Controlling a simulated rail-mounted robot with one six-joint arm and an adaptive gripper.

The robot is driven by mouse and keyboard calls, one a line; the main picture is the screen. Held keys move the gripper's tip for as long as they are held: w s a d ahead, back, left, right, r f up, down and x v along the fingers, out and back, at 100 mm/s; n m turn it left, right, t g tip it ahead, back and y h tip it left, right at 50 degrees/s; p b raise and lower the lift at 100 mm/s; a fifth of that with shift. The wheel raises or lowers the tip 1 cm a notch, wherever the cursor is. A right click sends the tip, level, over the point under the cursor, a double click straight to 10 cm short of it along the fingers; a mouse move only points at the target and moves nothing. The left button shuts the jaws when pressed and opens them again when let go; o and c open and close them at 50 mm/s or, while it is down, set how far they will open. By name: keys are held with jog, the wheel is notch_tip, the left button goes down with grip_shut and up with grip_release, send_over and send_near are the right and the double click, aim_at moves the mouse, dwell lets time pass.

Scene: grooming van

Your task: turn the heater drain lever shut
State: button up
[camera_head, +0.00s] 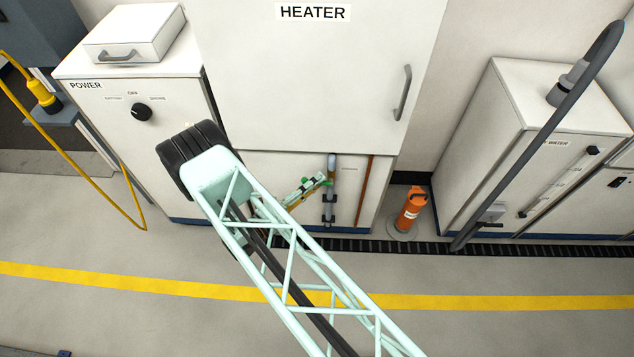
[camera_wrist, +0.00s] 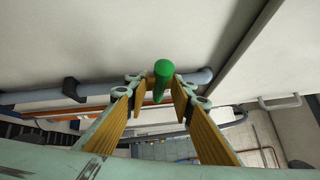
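The heater drain lever is a green round-ended handle (camera_wrist: 163,70) on a grey pipe (camera_wrist: 190,79), seen in the wrist view. My gripper (camera_wrist: 161,84) has its two yellow-padded fingers apart, one on each side of the lever. A narrow gap seems to show on both sides, so I see no clear grip. In the head view my gripper (camera_head: 312,184) reaches to the grey drain pipe (camera_head: 330,208) below the heater cabinet (camera_head: 318,70). The lever is small there and mostly hidden by the gripper.
A brown vertical pipe (camera_head: 364,190) stands right of the drain pipe. An orange cylinder (camera_head: 411,208) stands on the floor to the right. The power cabinet (camera_head: 135,150) is at left, the water cabinet (camera_head: 535,150) at right. A floor grate (camera_head: 400,246) runs along the front.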

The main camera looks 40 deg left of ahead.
jog(key=shift+w, duration=0.2)
grip_shut()
